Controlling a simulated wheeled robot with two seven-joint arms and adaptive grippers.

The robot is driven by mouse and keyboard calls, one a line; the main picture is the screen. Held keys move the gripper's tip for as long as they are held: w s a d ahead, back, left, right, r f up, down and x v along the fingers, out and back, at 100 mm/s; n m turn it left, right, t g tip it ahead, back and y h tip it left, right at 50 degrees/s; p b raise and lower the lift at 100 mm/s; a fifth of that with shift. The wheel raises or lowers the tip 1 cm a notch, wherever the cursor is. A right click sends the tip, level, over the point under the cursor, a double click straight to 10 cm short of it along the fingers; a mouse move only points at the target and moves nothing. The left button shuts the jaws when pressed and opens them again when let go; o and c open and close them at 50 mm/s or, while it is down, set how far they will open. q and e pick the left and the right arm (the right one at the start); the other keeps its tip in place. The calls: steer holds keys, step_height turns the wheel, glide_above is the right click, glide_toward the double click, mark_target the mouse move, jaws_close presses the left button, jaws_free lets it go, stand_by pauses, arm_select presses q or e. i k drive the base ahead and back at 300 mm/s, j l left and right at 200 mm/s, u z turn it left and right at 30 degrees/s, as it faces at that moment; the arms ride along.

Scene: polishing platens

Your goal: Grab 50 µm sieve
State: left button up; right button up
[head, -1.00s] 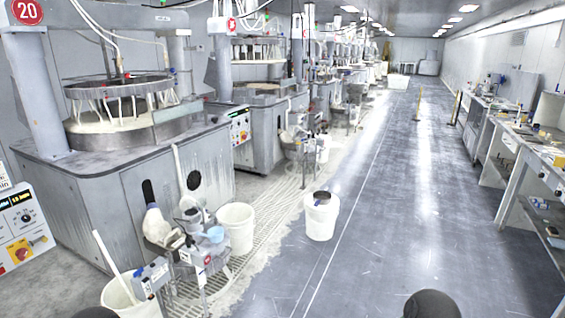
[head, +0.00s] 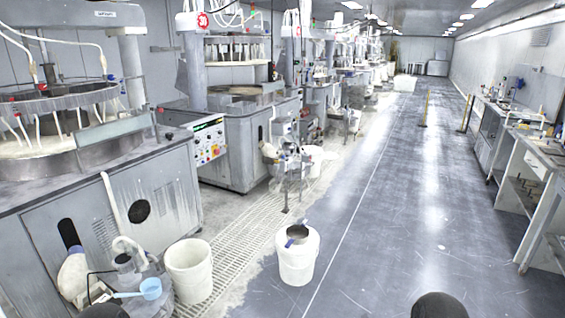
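A dark round piece with blue tabs or a blue handle (head: 297,233) sits on top of a white bucket (head: 297,264) on the floor in the lower middle of the head view. It looks like a sieve, but no mesh size can be read on it. Neither of my grippers shows in the head view. Only dark rounded parts, which appear to be mine, show at the bottom edge.
A white bin (head: 188,270) and a light blue scoop (head: 150,288) stand by the large polishing machine (head: 110,200) at left. A floor grating (head: 225,255) runs along the machines. Workbenches (head: 545,165) line the right wall.

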mark_target(295, 234)
steer(key=i+l, duration=0.25)
steer(key=i, duration=0.2)
steer(key=i+l, duration=0.3)
steer(key=i, duration=0.2)
steer(key=i+l, duration=0.25)
steer(key=i, duration=0.2)
steer(key=i+l, duration=0.25)
steer(key=i, duration=0.25)
steer(key=i+l, duration=0.15)
steer(key=i, duration=0.3)
steer(key=i+l+u, duration=0.1)
steer(key=i, duration=0.35)
steer(key=i+l, duration=0.25)
steer(key=i, duration=0.2)
steer(key=i+l+u, duration=0.15)
steer(key=i, duration=0.3)
steer(key=u, duration=1.1)
steer(key=l, duration=0.1)
